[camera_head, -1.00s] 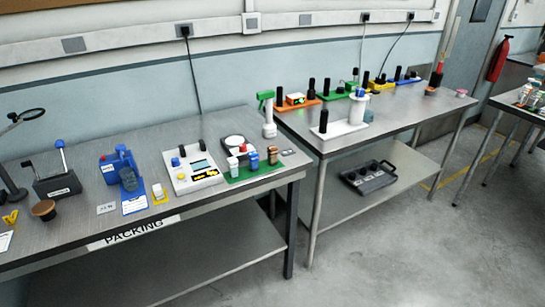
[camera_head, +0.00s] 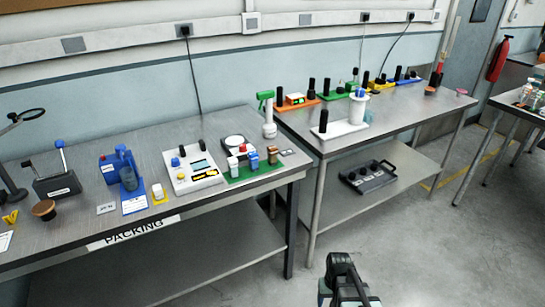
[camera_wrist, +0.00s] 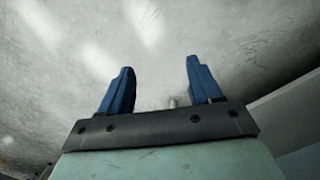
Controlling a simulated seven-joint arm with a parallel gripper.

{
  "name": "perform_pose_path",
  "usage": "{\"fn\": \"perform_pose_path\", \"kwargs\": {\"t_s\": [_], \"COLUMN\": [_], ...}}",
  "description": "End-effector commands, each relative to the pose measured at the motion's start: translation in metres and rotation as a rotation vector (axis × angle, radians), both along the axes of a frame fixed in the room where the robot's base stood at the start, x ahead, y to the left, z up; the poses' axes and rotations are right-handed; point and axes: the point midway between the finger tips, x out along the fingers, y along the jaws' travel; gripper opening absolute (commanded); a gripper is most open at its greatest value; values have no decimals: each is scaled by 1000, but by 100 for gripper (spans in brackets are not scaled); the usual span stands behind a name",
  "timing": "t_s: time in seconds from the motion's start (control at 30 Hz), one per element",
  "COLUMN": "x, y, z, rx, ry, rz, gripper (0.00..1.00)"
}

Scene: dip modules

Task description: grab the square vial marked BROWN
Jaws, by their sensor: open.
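Several small vials stand on a green tray (camera_head: 240,179) near the right end of the packing table. They include a vial with a red cap (camera_head: 233,164), a vial with a blue cap (camera_head: 253,160) and a brownish vial (camera_head: 272,155) at the tray's right. Their labels are too small to read, so I cannot tell which is marked BROWN. In the wrist view my gripper (camera_wrist: 160,67) has two blue fingers spread apart, with nothing between them and floor behind. My arm shows at the bottom of the head view, low in front of the tables, well away from the tray.
A white device (camera_head: 193,170) and a blue stand (camera_head: 125,170) are left of the tray. The packing table (camera_head: 80,225) has a front edge and lower shelf. A second table (camera_head: 400,120) carries colored modules. Open floor (camera_head: 420,250) lies at the lower right.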

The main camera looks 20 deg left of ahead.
Motion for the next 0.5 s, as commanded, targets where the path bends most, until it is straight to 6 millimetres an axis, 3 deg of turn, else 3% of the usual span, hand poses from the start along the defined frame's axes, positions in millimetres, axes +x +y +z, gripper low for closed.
{"fn": "perform_pose_path", "kwargs": {"t_s": [0.1, 0.5], "x": [37, 133], "y": [24, 104], "z": [28, 140], "rx": [21, 95], "ry": [-62, -243], "rz": [23, 90], "gripper": [64, 64]}}
